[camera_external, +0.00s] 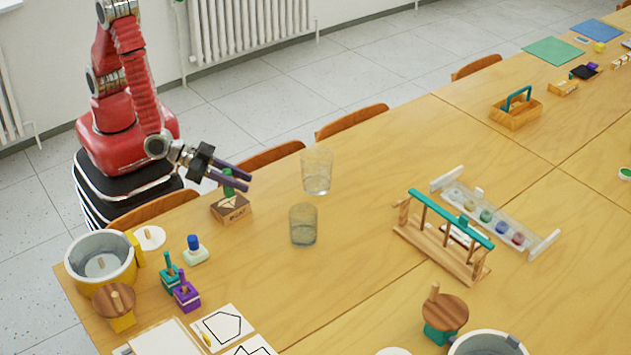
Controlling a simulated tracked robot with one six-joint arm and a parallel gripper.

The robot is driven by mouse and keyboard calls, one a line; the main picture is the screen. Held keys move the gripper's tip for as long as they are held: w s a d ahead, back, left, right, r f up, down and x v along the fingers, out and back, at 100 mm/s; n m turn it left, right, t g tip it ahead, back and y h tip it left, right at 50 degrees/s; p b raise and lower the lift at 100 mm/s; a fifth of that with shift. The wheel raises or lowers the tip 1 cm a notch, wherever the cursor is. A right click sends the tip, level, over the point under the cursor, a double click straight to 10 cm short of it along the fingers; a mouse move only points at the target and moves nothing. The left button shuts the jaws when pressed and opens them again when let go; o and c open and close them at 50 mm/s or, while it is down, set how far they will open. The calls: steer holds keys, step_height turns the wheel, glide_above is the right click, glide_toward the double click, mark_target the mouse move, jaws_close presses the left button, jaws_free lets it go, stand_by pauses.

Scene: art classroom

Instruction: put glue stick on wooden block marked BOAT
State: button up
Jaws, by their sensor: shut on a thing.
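The wooden block (231,210) has dark lettering on its front side that looks like BOAT, and it sits on the table near the chairs. A green stick, which I take to be the glue stick (228,176), stands roughly upright over the block. My gripper (246,178) reaches in from the left with its purple fingers on either side of the green stick, shut on it. The stick's lower end is at the block's top. I cannot tell whether it touches, as a finger hides part of it.
Two clear glasses (317,172) (303,226) stand right of the block. A wooden rack (440,247) stands farther right. Table between glasses and rack is clear.

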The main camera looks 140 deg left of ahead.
steer(key=shift+f, duration=1.4)
steer(key=shift+f, duration=0.1)
steer(key=o, duration=1)
steer(key=v, duration=1.2)
